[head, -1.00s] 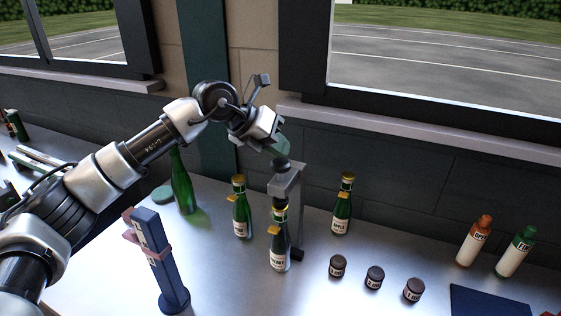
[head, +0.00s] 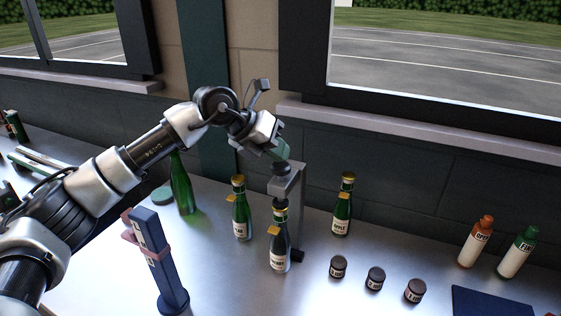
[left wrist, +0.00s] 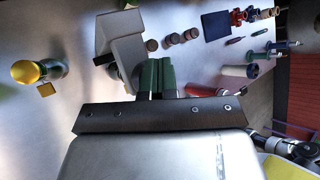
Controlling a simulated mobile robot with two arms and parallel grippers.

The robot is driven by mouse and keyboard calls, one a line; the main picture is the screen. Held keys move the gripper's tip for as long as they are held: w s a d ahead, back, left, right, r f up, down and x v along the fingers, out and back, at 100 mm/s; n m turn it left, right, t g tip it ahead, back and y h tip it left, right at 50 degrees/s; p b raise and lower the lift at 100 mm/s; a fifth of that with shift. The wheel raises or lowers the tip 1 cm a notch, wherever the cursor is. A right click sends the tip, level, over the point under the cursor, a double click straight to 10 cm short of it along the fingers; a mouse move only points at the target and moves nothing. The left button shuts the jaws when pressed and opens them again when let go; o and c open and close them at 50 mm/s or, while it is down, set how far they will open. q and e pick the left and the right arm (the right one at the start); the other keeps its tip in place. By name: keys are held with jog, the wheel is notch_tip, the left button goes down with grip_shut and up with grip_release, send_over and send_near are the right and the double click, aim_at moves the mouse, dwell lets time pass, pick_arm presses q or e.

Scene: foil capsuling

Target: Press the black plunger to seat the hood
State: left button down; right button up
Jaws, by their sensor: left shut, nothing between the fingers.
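The black plunger (head: 281,168) sits at the top of a grey press stand (head: 292,190). A green bottle (head: 279,252) stands upright under it. The plunger's dark lower end covers the bottle's top, so the gold hood there is mostly hidden. My left gripper (head: 281,150) is shut and empty, its green fingertips right above the plunger's top; I cannot tell whether they touch. In the left wrist view the shut fingers (left wrist: 158,76) lie beside the grey press stand (left wrist: 125,55). My right gripper is in no view.
Gold-topped bottles stand left (head: 241,215) and right (head: 342,212) of the press. A plain green bottle (head: 184,190) and a blue stand (head: 162,265) are further left. Small dark jars (head: 375,278), an orange bottle (head: 474,246) and a green-topped bottle (head: 517,256) are to the right.

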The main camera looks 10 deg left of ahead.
pick_arm(q)
jog(key=shift+s+f+b, duration=0.2)
jog(key=shift+f+b, duration=0.3)
jog(key=shift+f, duration=0.55)
dwell(0.5)
jog(key=shift+r, duration=0.1)
jog(key=shift+w+r+p, duration=0.15)
jog(key=shift+r+p, duration=0.8)
jog(key=shift+r, duration=0.55)
jog(key=shift+w, duration=0.1)
jog(key=shift+r, duration=0.1)
jog(key=shift+r+p, duration=1.55)
jog(key=shift+r, duration=1.05)
jog(key=shift+f, duration=0.1)
